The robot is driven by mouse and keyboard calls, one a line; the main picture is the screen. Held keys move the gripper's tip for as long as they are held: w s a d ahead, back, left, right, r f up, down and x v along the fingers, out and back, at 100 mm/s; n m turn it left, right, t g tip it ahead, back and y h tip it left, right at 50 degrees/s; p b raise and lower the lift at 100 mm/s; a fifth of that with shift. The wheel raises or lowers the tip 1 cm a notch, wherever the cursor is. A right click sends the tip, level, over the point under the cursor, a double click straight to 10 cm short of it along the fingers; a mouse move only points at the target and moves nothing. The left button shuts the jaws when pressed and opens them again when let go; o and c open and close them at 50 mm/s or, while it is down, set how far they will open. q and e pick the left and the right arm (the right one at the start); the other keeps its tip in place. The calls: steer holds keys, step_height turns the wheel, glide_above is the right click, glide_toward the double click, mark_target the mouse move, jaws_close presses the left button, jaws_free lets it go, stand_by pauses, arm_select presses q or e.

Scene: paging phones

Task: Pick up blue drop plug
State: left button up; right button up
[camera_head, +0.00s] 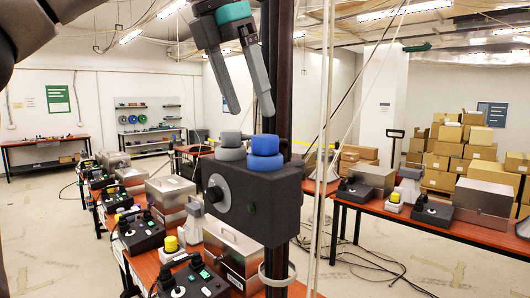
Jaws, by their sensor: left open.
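The blue drop plug (265,152) is a stacked blue cylinder on top of a dark box (265,200), at its right side. My left gripper (250,111) comes down from the top of the picture, its two grey fingers apart and nothing between them. Its fingertips are a little above the plugs in the picture. The right finger appears almost over the blue plug; any gap in depth is hard to tell. My right gripper does not show.
A similar grey plug (231,146) stands just left of the blue one on the box. Tables with metal boxes (232,252) and dark phone units (140,231) lie left and right (433,212). Thin cables hang right of the gripper. Cardboard boxes (467,165) are stacked behind.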

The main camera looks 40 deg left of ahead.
mark_target(264, 135)
arm_select(q)
steer(key=shift+d+p+x, duration=0.15)
steer(key=shift+d+x, duration=0.05)
steer(key=shift+x, duration=1.2)
steer(key=shift+d+p+x, duration=0.15)
steer(key=shift+x, duration=1.3)
steer(key=shift+w+r, duration=0.1)
steer(key=shift+c, duration=0.3)
jaws_close()
